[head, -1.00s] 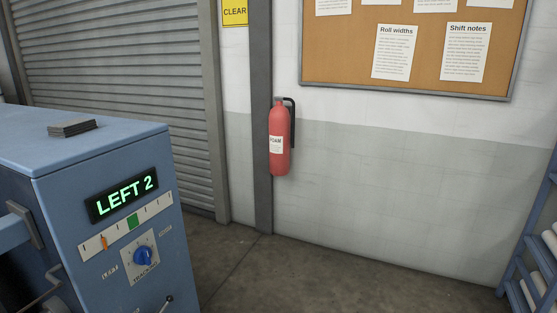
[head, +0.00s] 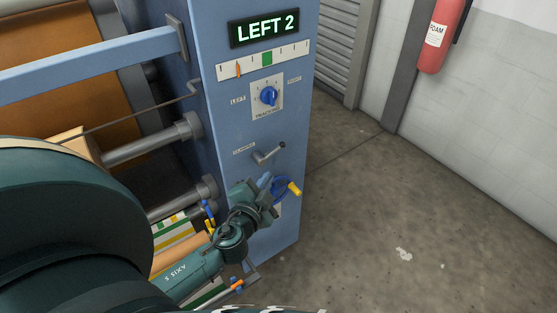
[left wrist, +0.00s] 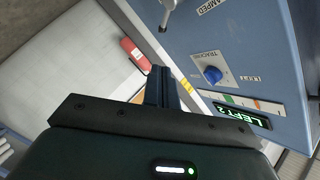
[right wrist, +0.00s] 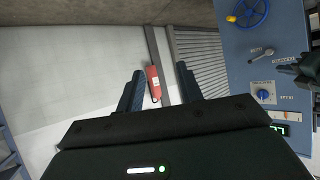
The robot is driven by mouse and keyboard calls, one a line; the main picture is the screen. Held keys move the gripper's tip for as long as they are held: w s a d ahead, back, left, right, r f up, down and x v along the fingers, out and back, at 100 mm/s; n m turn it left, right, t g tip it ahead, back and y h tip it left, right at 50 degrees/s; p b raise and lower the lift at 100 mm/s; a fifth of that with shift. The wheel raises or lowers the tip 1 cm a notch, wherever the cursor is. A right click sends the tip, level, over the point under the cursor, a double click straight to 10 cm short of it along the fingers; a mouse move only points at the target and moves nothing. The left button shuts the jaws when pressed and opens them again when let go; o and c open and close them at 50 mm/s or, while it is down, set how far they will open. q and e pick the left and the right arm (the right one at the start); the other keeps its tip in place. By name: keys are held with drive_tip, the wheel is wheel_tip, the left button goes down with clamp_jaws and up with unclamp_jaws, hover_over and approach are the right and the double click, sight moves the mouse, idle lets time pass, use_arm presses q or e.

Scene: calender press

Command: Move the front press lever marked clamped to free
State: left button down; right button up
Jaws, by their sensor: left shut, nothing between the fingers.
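The press lever (head: 268,154) is a small grey handle on the front of the blue press cabinet, beside a label reading "CLAMPED" (head: 244,148). It shows at the top of the left wrist view (left wrist: 170,14) and at the right of the right wrist view (right wrist: 262,52). My left gripper (head: 265,182) is just below the lever in the head view, apart from it, in front of the handwheel. Its fingers (left wrist: 160,86) are shut and empty. My right gripper (right wrist: 158,88) is open and empty, outside the head view, with the cabinet off to its right.
A blue handwheel with a yellow knob (head: 294,188) is below the lever. The blue tracking knob (head: 269,96) and the "LEFT 2" display (head: 264,29) are above it. Rollers (head: 155,145) stand left of the cabinet. The floor to the right (head: 380,220) is clear.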

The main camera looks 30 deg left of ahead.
use_arm(q)
drive_tip(key=p, duration=0.1)
approach(278, 149)
drive_tip(key=w+d+r, duration=0.1)
drive_tip(key=w+r, duration=0.1)
drive_tip(key=w, duration=0.1)
drive_tip(key=shift+w+a+f+b, duration=0.35)
drive_tip(key=shift+w+a+f, duration=0.5)
drive_tip(key=shift+w+f, duration=0.25)
drive_tip(key=shift+w+a+f, duration=0.2)
drive_tip(key=shift+a, duration=0.15)
use_arm(e)
drive_tip(key=shift+s, duration=0.15)
drive_tip(key=shift+f, duration=0.1)
